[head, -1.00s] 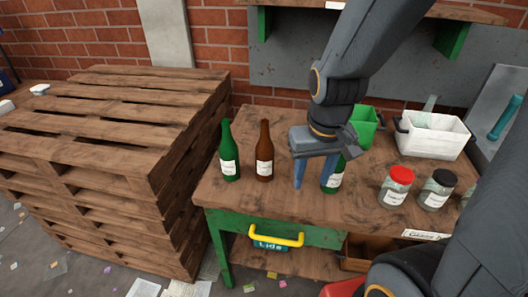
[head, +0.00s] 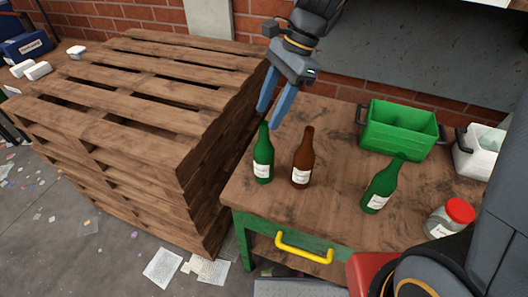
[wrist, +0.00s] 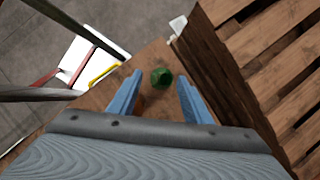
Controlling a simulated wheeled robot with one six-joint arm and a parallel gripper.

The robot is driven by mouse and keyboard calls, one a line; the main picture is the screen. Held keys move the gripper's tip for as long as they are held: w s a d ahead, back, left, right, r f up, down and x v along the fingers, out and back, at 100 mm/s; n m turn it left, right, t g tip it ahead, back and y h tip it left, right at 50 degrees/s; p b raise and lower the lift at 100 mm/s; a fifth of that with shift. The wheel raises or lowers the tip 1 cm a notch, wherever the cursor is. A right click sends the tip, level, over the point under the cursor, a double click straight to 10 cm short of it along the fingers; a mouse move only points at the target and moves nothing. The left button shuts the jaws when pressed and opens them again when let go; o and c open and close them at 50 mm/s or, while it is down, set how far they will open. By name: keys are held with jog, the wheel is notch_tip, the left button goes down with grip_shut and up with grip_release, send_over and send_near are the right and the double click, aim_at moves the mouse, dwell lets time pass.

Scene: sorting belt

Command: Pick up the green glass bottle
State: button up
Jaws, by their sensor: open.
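A green glass bottle (head: 263,158) with a white label stands upright near the left edge of the wooden table. In the wrist view its top (wrist: 161,77) shows between the blue fingertips, a little beyond them. My gripper (head: 274,108) is open and empty, pointing down just above this bottle. A second green bottle (head: 380,190) stands further right on the table, looking tilted in the head view. A brown bottle (head: 302,160) stands close to the right of the left green one.
A green crate (head: 400,138) and a white bin (head: 474,155) stand at the back right. A red-lidded jar (head: 450,217) is at the right. A tall pallet stack (head: 130,95) stands left of the table (head: 325,215). The table's middle is clear.

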aim_at(259, 141)
jog(key=shift+w+f+b, duration=0.15)
jog(key=shift+f+b, duration=0.45)
jog(key=shift+f, duration=0.2)
jog(key=shift+w+a+f+b, duration=0.2)
jog(key=shift+w+f+b, duration=0.2)
jog(key=shift+f+b, duration=0.2)
jog(key=shift+x, duration=1)
jog(key=shift+p+x, duration=1.2)
jog(key=shift+x, duration=1.7)
grip_shut()
